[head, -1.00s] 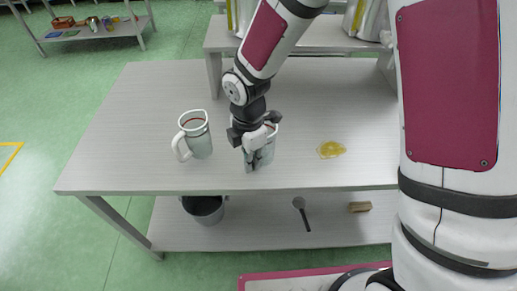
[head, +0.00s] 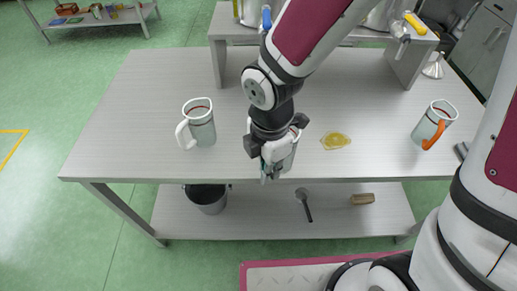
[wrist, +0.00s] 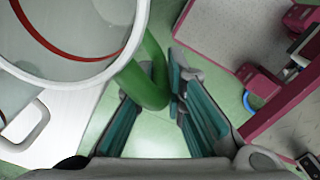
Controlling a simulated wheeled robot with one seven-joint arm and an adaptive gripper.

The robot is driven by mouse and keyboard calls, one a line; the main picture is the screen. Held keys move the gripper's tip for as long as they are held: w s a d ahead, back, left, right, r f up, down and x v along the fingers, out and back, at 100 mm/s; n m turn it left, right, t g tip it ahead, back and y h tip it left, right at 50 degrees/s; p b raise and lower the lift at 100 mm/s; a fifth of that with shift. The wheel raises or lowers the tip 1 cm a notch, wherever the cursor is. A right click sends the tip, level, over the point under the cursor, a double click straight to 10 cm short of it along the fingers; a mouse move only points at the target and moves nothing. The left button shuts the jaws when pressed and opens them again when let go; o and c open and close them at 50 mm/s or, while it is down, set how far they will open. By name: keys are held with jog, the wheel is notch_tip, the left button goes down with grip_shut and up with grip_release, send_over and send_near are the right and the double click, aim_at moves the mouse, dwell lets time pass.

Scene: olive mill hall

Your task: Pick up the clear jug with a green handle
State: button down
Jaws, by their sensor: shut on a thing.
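The clear jug with a green handle (wrist: 150,70) fills the upper left of the wrist view, seen from above with its pale rim. My gripper (wrist: 165,80) is shut on the green handle, one finger on each side. In the head view my gripper (head: 270,165) is near the table's front edge, and the jug (head: 290,155) shows partly behind it. I cannot tell whether its base touches the table. A similar jug with a white handle (head: 201,127) stands to the left, and one with an orange handle (head: 436,120) to the right.
A yellow puddle (head: 335,140) lies on the table (head: 130,130) just right of my gripper. A raised shelf with metal vessels is at the back. A bucket (head: 208,200), a dark ladle and a brown block are on the lower shelf.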

jog(key=s+d+p, duration=0.2)
jog(key=s+p, duration=0.2)
jog(key=s, duration=0.2)
jog(key=shift+s+r+p, duration=0.2)
jog(key=shift+r+p, duration=0.1)
jog(key=shift+r, duration=0.05)
